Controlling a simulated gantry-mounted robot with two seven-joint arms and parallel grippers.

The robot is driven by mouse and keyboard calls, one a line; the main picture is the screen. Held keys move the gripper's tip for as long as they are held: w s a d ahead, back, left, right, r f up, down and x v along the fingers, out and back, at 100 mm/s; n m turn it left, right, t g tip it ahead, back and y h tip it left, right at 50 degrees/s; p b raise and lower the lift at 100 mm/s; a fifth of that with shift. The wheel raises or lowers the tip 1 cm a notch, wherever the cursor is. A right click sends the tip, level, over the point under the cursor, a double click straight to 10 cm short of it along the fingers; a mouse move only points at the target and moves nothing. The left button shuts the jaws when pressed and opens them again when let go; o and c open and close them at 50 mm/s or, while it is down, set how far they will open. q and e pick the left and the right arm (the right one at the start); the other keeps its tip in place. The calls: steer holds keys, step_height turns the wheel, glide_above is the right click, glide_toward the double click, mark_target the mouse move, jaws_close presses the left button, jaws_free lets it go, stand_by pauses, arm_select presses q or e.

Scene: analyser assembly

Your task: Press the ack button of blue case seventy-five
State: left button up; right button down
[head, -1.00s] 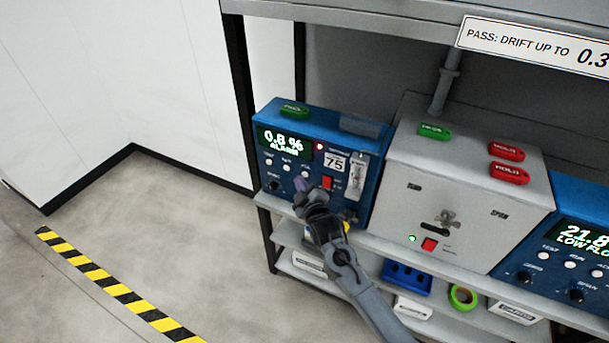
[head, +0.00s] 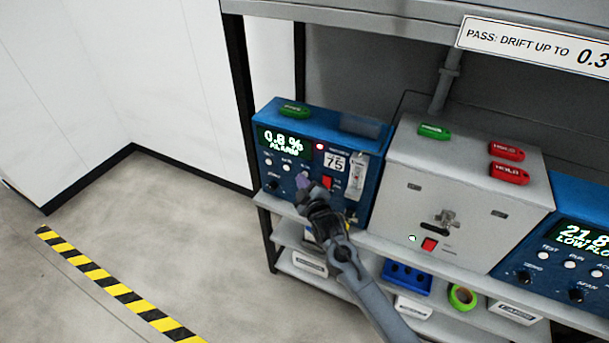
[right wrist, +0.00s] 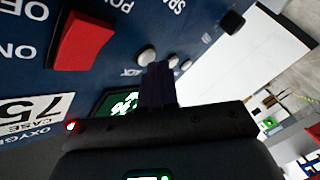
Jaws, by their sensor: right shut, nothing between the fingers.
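Blue case seventy-five (head: 277,117) stands at the left end of the shelf. Its green display reads 0.8 % ALARM, and a red lamp (head: 320,146) is lit beside it. My right gripper (head: 303,182) is shut and empty, with its fingertips at the case's front, over the right end of the row of white buttons. The ack button (right wrist: 147,55) shows in the right wrist view just beyond my fingertips (right wrist: 157,68), its label partly visible. I cannot tell whether they touch it. In the head view the fingertips cover it. My left gripper is not in view.
A red switch (head: 327,183) and a flow tube (head: 357,175) sit right of my fingertips. A grey case (head: 465,190) with key tags stands to the right, then another blue case (head: 572,210). A lower shelf holds a blue rack (head: 407,277) and green tape (head: 462,297).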

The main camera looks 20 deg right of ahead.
steer(key=shift+w+d, duration=0.15)
steer(key=shift+d, duration=0.05)
stand_by(0.5)
steer(key=shift+a, duration=0.15)
steer(key=shift+s+a+p, duration=0.5)
steer(key=shift+s+p, duration=0.05)
steer(key=shift+p, duration=0.15)
